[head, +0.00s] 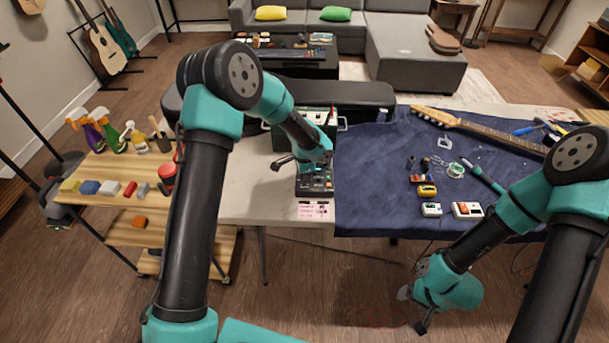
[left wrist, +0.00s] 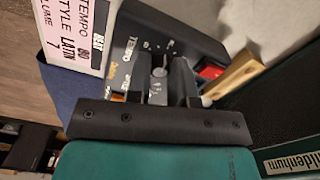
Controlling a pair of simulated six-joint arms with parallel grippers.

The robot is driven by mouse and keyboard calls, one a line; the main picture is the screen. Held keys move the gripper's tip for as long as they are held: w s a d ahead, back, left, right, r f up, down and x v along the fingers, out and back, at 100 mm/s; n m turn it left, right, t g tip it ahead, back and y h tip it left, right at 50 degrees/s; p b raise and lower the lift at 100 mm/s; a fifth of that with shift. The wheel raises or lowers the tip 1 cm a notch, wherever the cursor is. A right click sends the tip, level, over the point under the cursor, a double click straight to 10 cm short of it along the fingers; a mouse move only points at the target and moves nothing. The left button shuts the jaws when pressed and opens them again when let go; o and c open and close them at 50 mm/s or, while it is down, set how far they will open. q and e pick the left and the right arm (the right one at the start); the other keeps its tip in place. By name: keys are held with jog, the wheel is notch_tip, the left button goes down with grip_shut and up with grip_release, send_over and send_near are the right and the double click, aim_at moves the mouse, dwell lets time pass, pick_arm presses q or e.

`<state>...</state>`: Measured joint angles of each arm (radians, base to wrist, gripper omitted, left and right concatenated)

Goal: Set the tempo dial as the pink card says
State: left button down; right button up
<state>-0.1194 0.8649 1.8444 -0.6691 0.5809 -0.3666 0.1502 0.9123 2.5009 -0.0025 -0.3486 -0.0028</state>
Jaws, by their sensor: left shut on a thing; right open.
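A small black device (head: 316,188) with knobs stands at the front edge of the light tabletop. The pink card (head: 312,211) lies at its front edge. In the left wrist view the card (left wrist: 80,30) reads TEMPO with a number I cannot read surely, STYLE LATIN and VOLUME 7. My left gripper (head: 314,171) reaches down onto the device. In the left wrist view its fingers (left wrist: 160,78) are shut on a small knob, the tempo dial (left wrist: 158,72), near a TEMPO label. The dial's pointer is not readable. My right gripper (head: 413,308) is open and empty, low over the floor.
A green amplifier (head: 282,138) stands just behind the device. A blue cloth (head: 385,180) to the right holds a guitar (head: 485,130), pedals (head: 467,210) and small tools. A wooden shelf cart (head: 110,170) with spray bottles stands at the left.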

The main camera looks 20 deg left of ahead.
pick_arm(q)
jog(key=c, duration=1)
grip_release()
jog(key=shift+r, duration=0.1)
notch_tip(320, 180, up, 17)
